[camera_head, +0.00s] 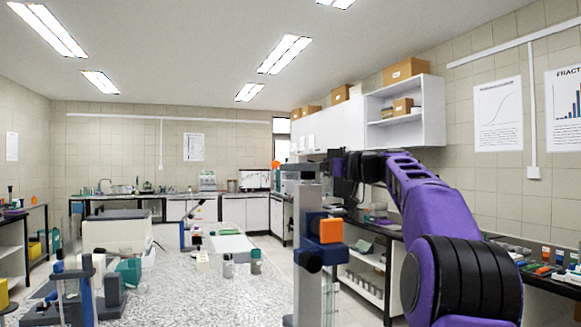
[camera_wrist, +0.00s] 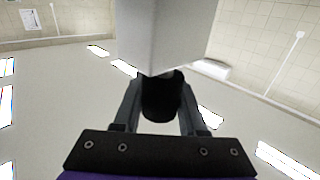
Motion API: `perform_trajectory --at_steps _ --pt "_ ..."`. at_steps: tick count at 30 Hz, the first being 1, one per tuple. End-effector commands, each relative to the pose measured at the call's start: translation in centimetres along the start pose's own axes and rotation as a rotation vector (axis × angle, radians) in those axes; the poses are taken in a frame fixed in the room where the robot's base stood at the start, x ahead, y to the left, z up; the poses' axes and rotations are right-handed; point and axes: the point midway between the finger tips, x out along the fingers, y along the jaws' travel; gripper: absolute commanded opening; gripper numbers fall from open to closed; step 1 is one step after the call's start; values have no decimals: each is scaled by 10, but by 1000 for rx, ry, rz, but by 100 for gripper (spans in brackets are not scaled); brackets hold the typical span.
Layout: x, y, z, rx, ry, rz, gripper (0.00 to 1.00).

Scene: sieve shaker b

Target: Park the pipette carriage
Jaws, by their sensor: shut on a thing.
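A tall grey column (camera_head: 306,205) stands at the right edge of the speckled bench in the head view. A blue block with an orange face (camera_head: 328,231) and a black knob (camera_head: 308,261) sits on it; I cannot tell for certain that this is the pipette carriage. My gripper (camera_wrist: 161,98) is shut on a black cylindrical handle (camera_wrist: 162,103) under a pale grey block (camera_wrist: 164,35), with one finger on each side. In the head view my gripper is by the column's top, its fingers largely hidden.
A side counter with shelves (camera_head: 360,265) runs behind my arm on the right. Open floor lies beyond the bench.

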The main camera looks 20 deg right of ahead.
Motion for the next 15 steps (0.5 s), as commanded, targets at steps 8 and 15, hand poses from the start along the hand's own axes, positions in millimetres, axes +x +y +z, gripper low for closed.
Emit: perform_trajectory --at_steps 8,15 --pt "-3 3 -1 -2 2 10 61" --pt "-2 2 -1 -1 2 7 71"
